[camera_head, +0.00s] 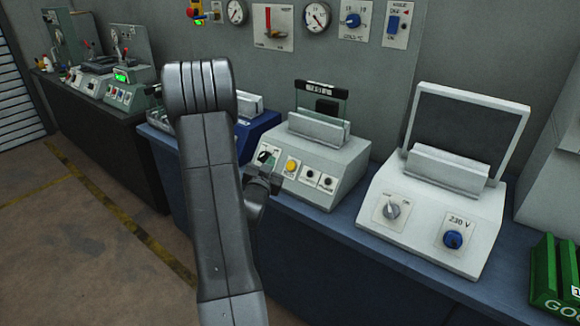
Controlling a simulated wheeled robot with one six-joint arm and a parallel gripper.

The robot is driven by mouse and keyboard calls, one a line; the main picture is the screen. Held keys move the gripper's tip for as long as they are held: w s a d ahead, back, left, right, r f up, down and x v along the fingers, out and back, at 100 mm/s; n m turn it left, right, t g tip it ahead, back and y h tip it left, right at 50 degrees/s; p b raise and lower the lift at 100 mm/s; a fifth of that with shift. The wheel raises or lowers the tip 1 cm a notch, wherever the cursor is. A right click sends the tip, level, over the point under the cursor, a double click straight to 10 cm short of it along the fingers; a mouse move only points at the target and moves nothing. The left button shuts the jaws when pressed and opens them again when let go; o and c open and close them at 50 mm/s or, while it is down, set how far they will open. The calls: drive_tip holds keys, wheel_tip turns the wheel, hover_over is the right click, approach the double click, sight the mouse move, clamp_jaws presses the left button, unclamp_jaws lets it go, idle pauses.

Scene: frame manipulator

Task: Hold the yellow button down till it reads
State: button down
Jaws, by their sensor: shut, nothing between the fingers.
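The yellow button (291,165) is a small round cap on the sloped front panel of a white-grey test unit (347,172) on the blue bench. Black round controls on white plates sit to its right, and a small dial plate sits to its left. A dark display strip (317,86) tops the unit's upright frame; its characters are too small to read surely. My gripper (276,181) is shut and empty, close to the left front of the panel, below and left of the button. I cannot tell whether it touches the panel. My arm hides part of the bench.
A larger white unit (437,212) with a grey knob, a blue knob marked 230 V and a raised lid stands to the right. A green crate (556,290) is at the right edge. A blue unit (259,124) stands behind my arm. Gauges and switches hang on the wall.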

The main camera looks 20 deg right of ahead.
sight(289, 162)
drive_tip(key=w+d+f+b, duration=0.2)
drive_tip(key=w+d+f, duration=0.2)
drive_tip(key=d+f, duration=0.1)
drive_tip(key=shift+d+b, duration=0.2)
drive_tip(key=shift+b, duration=0.2)
drive_tip(key=shift+w, duration=0.1)
drive_tip(key=shift+w+d+f+b, duration=0.4)
drive_tip(key=shift+d+f+b, duration=0.2)
drive_tip(key=shift+b, duration=0.8)
idle(3.7)
drive_tip(key=shift+a, duration=0.1)
drive_tip(key=shift+s+a+r, duration=0.4)
drive_tip(key=shift+a+r, duration=0.05)
drive_tip(key=shift+r, duration=0.05)
drive_tip(key=shift+s+a+r, duration=0.65)
drive_tip(key=shift+a+r, duration=0.1)
drive_tip(key=shift+a, duration=0.05)
drive_tip(key=shift+s+a+r, duration=0.6)
drive_tip(key=shift+a+r, duration=0.15)
drive_tip(key=shift+a, duration=0.05)
